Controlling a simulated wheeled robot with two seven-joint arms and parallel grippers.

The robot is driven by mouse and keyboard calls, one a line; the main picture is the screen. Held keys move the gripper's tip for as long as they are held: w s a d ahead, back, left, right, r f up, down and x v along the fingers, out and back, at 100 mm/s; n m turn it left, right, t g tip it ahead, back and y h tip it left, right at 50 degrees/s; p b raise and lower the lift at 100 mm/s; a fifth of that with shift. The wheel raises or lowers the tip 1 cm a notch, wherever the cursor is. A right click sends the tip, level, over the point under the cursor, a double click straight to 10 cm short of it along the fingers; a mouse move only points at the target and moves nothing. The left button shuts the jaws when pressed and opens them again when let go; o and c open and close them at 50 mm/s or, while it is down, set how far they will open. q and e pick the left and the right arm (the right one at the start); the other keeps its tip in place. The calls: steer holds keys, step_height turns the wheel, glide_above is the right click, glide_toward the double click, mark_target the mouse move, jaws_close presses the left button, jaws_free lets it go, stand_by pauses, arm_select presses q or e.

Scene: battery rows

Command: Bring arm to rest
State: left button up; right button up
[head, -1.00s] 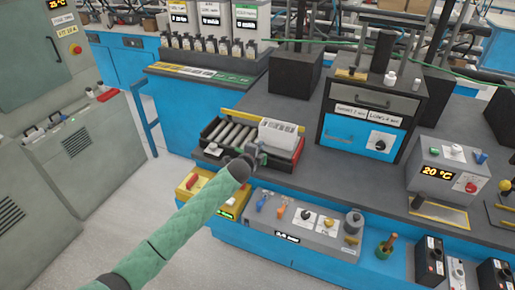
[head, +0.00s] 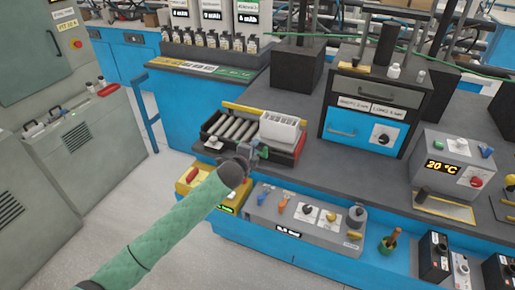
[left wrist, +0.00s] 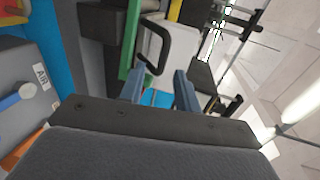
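My left arm, in a green sleeve, comes in from the lower left in the head view. Its gripper (head: 256,152) is over the front edge of the bench, just in front of the roller tray (head: 207,148) and the white slotted block (head: 280,129). In the left wrist view the two blue-grey fingers (left wrist: 160,90) stand apart with nothing between them. Beyond them are a black curved handle and a green strip. My right gripper is not in view.
The grey control panel (head: 300,226) and the yellow box (head: 207,188) sit close below the gripper. A blue drawer cabinet (head: 357,134) and a 20 °C unit (head: 455,165) stand to the right. Clear floor (head: 165,215) lies left of the bench.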

arm_select(q)
steer(key=shift+s+a+r, duration=0.15)
steer(key=shift+s, duration=0.35)
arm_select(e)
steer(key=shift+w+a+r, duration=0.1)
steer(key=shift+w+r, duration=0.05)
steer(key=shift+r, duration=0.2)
